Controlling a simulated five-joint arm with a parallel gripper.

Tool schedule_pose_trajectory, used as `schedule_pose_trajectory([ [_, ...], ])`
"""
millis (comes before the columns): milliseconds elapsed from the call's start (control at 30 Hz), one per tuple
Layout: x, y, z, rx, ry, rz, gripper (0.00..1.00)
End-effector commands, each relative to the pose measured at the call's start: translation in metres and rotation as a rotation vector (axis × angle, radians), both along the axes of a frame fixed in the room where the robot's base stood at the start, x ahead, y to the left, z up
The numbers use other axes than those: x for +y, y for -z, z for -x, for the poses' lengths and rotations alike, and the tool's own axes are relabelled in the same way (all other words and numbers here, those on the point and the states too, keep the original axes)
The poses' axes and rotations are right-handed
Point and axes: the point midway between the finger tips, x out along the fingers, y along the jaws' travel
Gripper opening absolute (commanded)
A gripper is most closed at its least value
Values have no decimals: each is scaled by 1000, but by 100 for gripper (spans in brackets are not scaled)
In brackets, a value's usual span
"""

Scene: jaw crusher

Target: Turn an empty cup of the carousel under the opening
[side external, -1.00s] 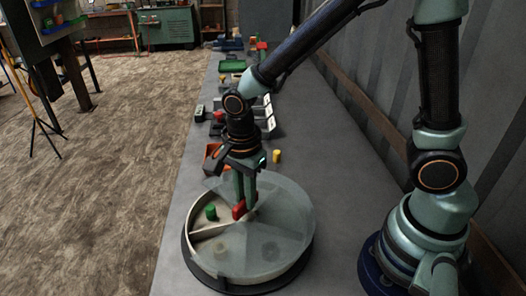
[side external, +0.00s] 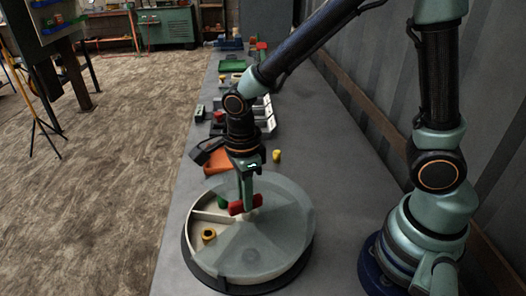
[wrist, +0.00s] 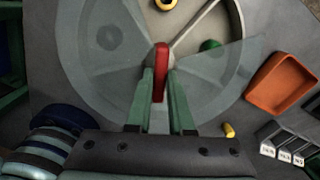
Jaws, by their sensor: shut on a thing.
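The round carousel (side external: 193,258) stands on the bench under a translucent cover (side external: 275,225), with an open sector at its left in the side view. A yellow piece with a dark centre (side external: 208,235) sits in the cup showing in the opening, also at the top of the wrist view (wrist: 166,4). A green piece (side external: 222,202) lies beyond a divider (side external: 208,216), at the cover's edge; the wrist view shows it too (wrist: 210,45). My gripper (side external: 246,203) points down, shut on the red handle (wrist: 162,60) at the carousel's centre. Dark shapes under the cover are unclear.
Labelled bins (wrist: 290,153) and a green tray (side external: 232,66) are farther along the bench. Bare bench lies right of the carousel.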

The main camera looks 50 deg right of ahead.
Motion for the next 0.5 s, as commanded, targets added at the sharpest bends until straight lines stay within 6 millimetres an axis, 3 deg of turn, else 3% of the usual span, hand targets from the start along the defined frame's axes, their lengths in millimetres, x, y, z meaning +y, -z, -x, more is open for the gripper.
schedule_pose_trajectory([
  [500,0,-1,0,1,258,1,0],
])
